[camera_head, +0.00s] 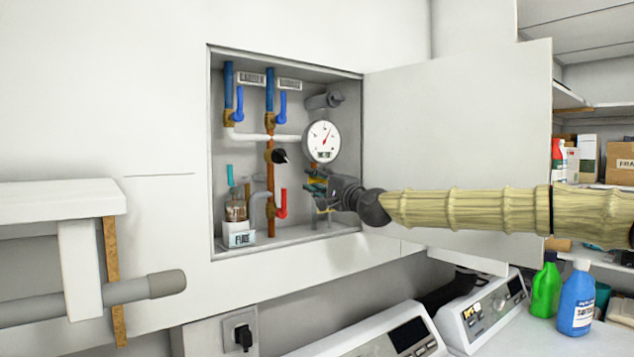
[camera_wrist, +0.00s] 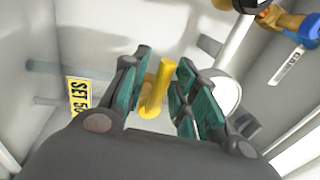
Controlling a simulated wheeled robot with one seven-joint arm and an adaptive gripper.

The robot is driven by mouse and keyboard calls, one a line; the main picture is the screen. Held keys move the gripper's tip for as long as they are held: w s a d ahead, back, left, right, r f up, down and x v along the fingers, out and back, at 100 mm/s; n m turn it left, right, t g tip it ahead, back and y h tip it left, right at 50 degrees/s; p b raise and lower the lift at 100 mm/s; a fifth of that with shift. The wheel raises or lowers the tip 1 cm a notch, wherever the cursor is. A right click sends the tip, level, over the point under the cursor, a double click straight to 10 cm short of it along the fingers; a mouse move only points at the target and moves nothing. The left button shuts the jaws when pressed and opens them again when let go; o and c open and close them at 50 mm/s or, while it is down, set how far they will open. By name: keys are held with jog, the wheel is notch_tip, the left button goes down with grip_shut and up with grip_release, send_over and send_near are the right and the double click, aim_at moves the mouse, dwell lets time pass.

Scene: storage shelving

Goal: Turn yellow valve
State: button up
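The yellow valve handle (camera_wrist: 155,92) shows in the wrist view as a bent lever between the two teal-padded fingers of my gripper (camera_wrist: 163,72). The fingers are spread on either side of it. The left finger is close to the handle, and whether it touches cannot be told; a gap shows on the right. In the head view my gripper (camera_head: 322,188) reaches into the right side of the open wall cabinet (camera_head: 216,150), below the gauge. There the valve is mostly hidden by my fingers.
The cabinet also holds blue-handled valves (camera_head: 239,103), a red-handled valve (camera_head: 282,203), a round gauge (camera_head: 322,141) and a small bottle (camera_head: 236,210). The cabinet door (camera_head: 455,130) stands open behind my arm. A yellow label (camera_wrist: 77,92) is on the wall left of my fingers.

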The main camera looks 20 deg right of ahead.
grip_shut()
